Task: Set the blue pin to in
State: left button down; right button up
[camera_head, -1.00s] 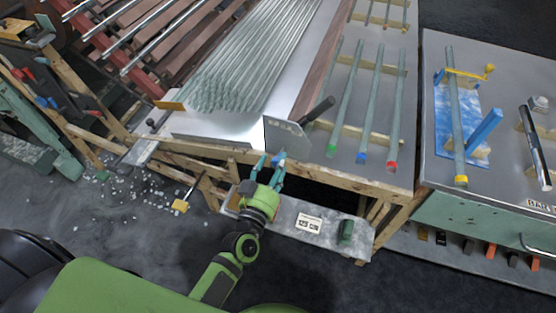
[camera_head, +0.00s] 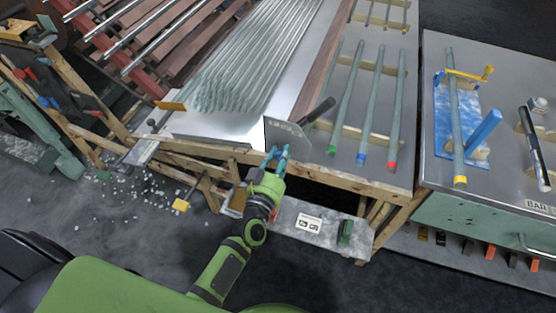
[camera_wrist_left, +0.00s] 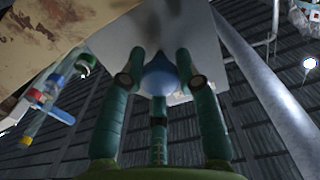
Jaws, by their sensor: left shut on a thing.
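The blue pin shows as a rounded blue knob (camera_wrist_left: 158,76) in the left wrist view, against a pale metal plate (camera_wrist_left: 135,42). In the head view the same upright plate (camera_head: 285,136) stands at the bench's front edge, and the pin is mostly hidden by my fingers. My left gripper (camera_head: 277,152) is at the plate's front face. In the left wrist view its teal fingers (camera_wrist_left: 157,82) are on both sides of the knob, closed on it. How deep the pin sits is hidden. My right gripper is not in view.
A bundle of glass tubes (camera_head: 250,62) lies behind the plate. Capped tubes, including a blue-capped one (camera_head: 362,157), rest to the right. A dark handle (camera_head: 318,110) sticks up by the plate. A low grey shelf (camera_head: 285,212) carries a label and a green block.

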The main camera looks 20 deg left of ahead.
pick_arm(q)
jog(key=shift+w+a+r, duration=0.1)
jog(key=shift+w+r, duration=0.2)
jog(key=shift+r, duration=0.05)
jog(key=c, duration=1)
grip_release()
jog(key=shift+o, duration=0.5)
jog(key=shift+w+f, duration=0.15)
jog(key=s, duration=1.2)
jog(key=shift+a, duration=0.2)
